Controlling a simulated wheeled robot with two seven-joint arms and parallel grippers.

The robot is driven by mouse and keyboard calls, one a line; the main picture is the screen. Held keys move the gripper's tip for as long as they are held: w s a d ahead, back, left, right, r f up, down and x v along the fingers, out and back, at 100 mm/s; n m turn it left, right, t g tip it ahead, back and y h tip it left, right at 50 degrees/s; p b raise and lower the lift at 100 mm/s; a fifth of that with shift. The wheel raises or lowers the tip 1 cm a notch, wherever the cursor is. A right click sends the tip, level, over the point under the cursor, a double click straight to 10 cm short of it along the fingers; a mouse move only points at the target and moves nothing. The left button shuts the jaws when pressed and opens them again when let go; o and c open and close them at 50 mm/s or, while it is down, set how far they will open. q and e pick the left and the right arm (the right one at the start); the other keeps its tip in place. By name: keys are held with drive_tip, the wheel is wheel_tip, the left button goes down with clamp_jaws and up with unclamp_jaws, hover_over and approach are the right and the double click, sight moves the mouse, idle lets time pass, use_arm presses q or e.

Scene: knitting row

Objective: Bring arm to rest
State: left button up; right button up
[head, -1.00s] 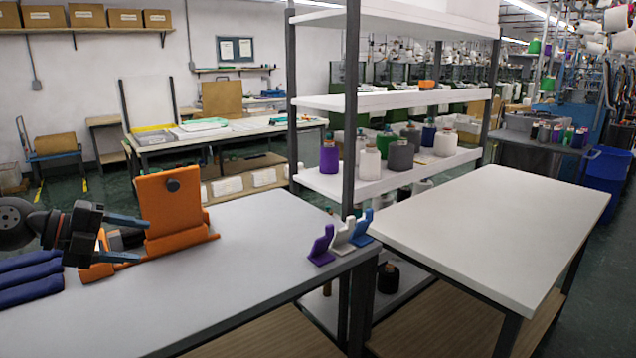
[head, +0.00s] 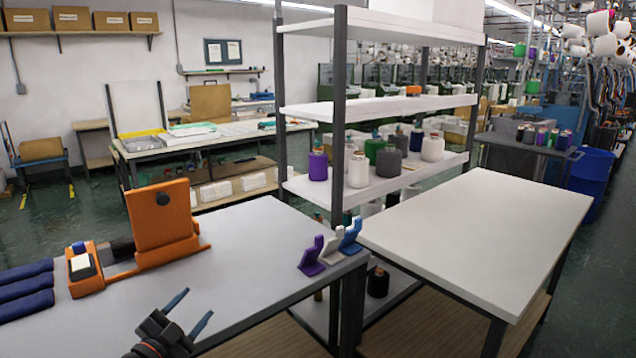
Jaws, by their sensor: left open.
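My left gripper (head: 190,312) is in the head view at the bottom, over the front edge of the left table (head: 240,232). Its two blue-tipped fingers are apart with nothing between them. The wrist behind it is cut off by the bottom edge of the picture. It is clear of the orange stand (head: 161,218) and of the small orange holder (head: 82,270) farther back. My right gripper is not in view.
Folded dark blue cloths (head: 25,290) lie at the table's left. A shelf rack (head: 375,185) holds several yarn cones. The right table (head: 480,230) is bare.

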use_arm(q)
drive_tip(key=s+d+f+n+g+y+p, duration=0.15)
drive_tip(key=s+f+n+g+y, duration=0.3)
drive_tip(key=f, duration=0.55)
drive_tip(key=s+d+f+n+g+y+p, duration=0.1)
drive_tip(key=s+d+f+n+g+y, duration=0.15)
drive_tip(key=s+f+n, duration=0.45)
drive_tip(key=s+d+f+g, duration=0.3)
drive_tip(key=s, duration=0.4)
drive_tip(key=s+d+f+g+h+p, duration=0.1)
drive_tip(key=s+d+f+g, duration=0.2)
drive_tip(key=s, duration=0.5)
drive_tip(key=s+d+f+g, duration=0.3)
drive_tip(key=s+f, duration=0.2)
drive_tip(key=s, duration=0.2)
drive_tip(key=shift+s+f+m+h+p, duration=0.15)
drive_tip(key=shift+s+m+h+p, duration=0.15)
drive_tip(key=shift+m+h, duration=0.1)
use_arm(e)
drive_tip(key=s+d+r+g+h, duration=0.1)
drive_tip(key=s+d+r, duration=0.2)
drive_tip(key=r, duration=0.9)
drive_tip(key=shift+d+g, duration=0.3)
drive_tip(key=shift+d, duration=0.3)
use_arm(q)
drive_tip(key=shift+d, duration=0.1)
